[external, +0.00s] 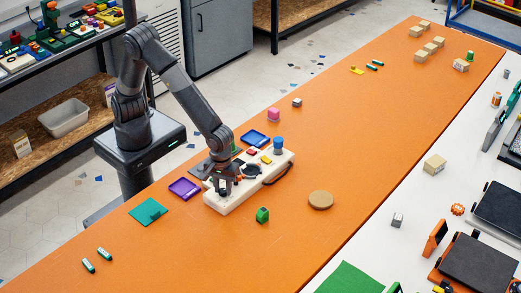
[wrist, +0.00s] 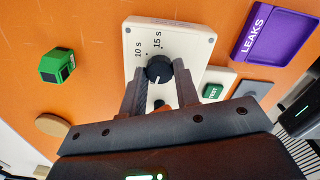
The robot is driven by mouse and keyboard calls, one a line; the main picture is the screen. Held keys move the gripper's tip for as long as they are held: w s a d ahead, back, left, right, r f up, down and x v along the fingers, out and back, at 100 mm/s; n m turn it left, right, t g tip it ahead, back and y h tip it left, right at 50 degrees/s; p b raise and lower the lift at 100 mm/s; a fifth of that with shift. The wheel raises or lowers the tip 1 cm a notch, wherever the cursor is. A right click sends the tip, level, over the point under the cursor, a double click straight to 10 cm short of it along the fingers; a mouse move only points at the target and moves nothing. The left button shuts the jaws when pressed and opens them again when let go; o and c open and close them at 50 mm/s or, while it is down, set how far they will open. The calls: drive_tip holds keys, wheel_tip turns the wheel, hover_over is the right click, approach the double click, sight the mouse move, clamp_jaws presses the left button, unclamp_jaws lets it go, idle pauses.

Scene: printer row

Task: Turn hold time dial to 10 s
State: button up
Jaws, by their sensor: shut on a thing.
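The hold time dial (wrist: 158,68) is a black round knob on a cream panel (wrist: 190,25). In the wrist view the printed labels "10 s" (wrist: 138,46) and "15 s" (wrist: 158,40) stand just above it. A short white mark shows on the knob; which label it points at is hard to tell. My gripper (wrist: 158,72) has one finger on each side of the knob and is shut on it. In the external view my gripper (external: 221,186) is low over the left end of the cream box (external: 226,205), hiding the dial.
A green TEST button (wrist: 212,91) and a purple LEAKS tray (wrist: 265,32) lie right of the dial. A green block (external: 262,215) and a round tan disc (external: 320,200) sit on the orange table. A blue knob (external: 278,143) stands at the box's far end.

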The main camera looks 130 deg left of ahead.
sight(223, 190)
drive_tip(key=m, duration=0.5)
drive_tip(key=shift+m, duration=0.3)
drive_tip(key=m, duration=1)
drive_tip(key=shift+m, duration=0.4)
drive_tip(key=m, duration=0.4)
drive_tip(key=shift+m, duration=0.4)
drive_tip(key=o, duration=1)
drive_tip(key=shift+c, duration=0.2)
wheel_tip(223, 190, up, 11)
